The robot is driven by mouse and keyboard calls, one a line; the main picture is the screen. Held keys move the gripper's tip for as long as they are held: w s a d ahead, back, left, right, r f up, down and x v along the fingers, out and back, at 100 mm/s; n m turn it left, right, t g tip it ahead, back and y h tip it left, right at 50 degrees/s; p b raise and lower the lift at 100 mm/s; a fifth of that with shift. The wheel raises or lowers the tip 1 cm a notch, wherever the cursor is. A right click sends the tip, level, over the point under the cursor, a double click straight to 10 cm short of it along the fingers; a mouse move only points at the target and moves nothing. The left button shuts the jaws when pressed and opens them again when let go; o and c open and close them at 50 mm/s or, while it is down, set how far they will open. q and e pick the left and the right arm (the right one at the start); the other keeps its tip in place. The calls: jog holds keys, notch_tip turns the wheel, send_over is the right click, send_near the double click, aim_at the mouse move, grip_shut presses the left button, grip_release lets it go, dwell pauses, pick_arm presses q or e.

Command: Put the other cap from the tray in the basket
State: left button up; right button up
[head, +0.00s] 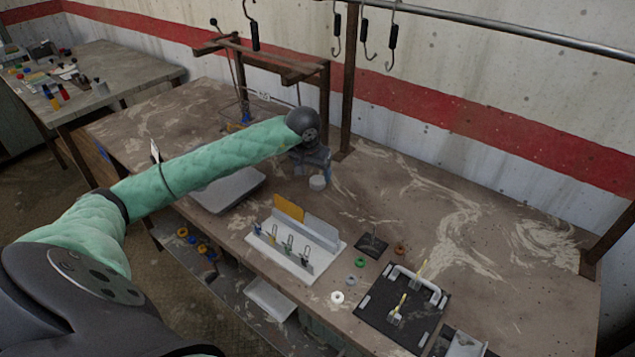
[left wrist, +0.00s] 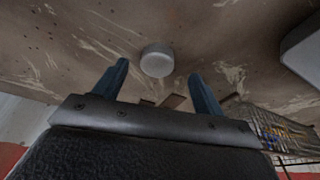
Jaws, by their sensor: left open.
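A round, pale grey cap-like piece (head: 317,183) stands on the table right of the grey tray (head: 228,191). It also shows in the left wrist view (left wrist: 157,60), beyond and between the fingertips. My left gripper (head: 316,165) is open and empty, just above and behind this piece in the head view. I cannot tell the exact gap. My arm hides part of the tray, and I make out no cap on its visible part. A wire basket (left wrist: 288,130) shows at the right of the left wrist view; in the head view my arm largely hides that area. My right gripper is not in view.
A white holder (head: 295,255) with upright plates and small tools stands in front. A black board (head: 400,308) with a white handle and several small rings lie to its right. A brown post (head: 346,90) rises behind the gripper. The table's right rear is clear.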

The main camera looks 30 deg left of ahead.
aim_at(318, 180)
pick_arm(q)
jog(key=f, duration=0.1)
jog(key=w+f, duration=0.1)
jog(key=shift+w+d+f, duration=0.15)
jog(key=shift+w+f, duration=0.15)
jog(key=shift+f, duration=0.05)
jog(key=shift+w+f, duration=0.1)
jog(key=shift+f, duration=0.25)
jog(key=shift+c, duration=0.4)
jog(key=c, duration=1)
jog(key=shift+c, duration=0.2)
